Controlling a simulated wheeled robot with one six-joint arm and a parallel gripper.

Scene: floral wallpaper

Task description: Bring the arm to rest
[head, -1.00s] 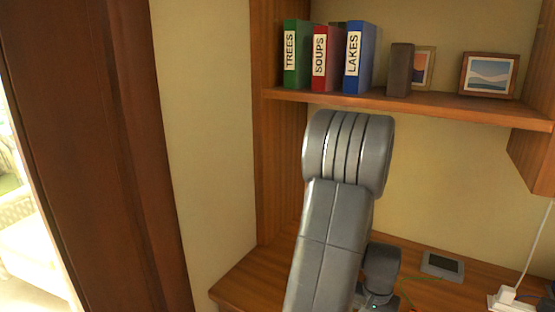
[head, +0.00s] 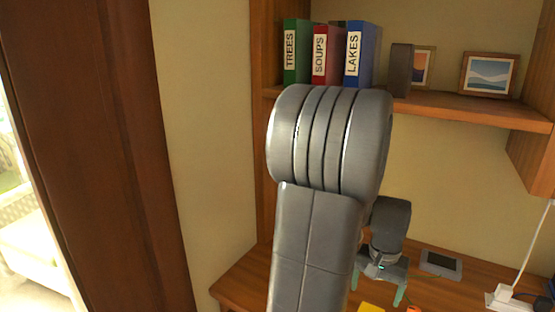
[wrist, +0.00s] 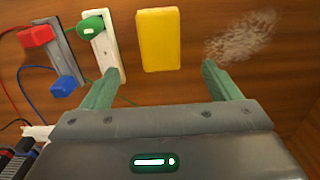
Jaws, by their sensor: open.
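My gripper (head: 379,287) hangs over the desk (head: 245,283) in the head view, beyond my raised arm. In the wrist view my gripper (wrist: 160,70) has its two green fingers spread wide, with nothing between them. A yellow block (wrist: 158,40) lies on the desk just past the fingertips, apart from them. Its edge also shows at the bottom of the head view (head: 370,308). My arm's large grey joint hides part of the shelf edge and the wall.
A shelf (head: 470,106) holds green, red and blue binders (head: 360,55), a brown block and framed pictures. A white strip with a green plug (wrist: 90,27) and a grey strip with red and blue plugs (wrist: 62,50) lie left. A pale smear (wrist: 240,38) marks the desk.

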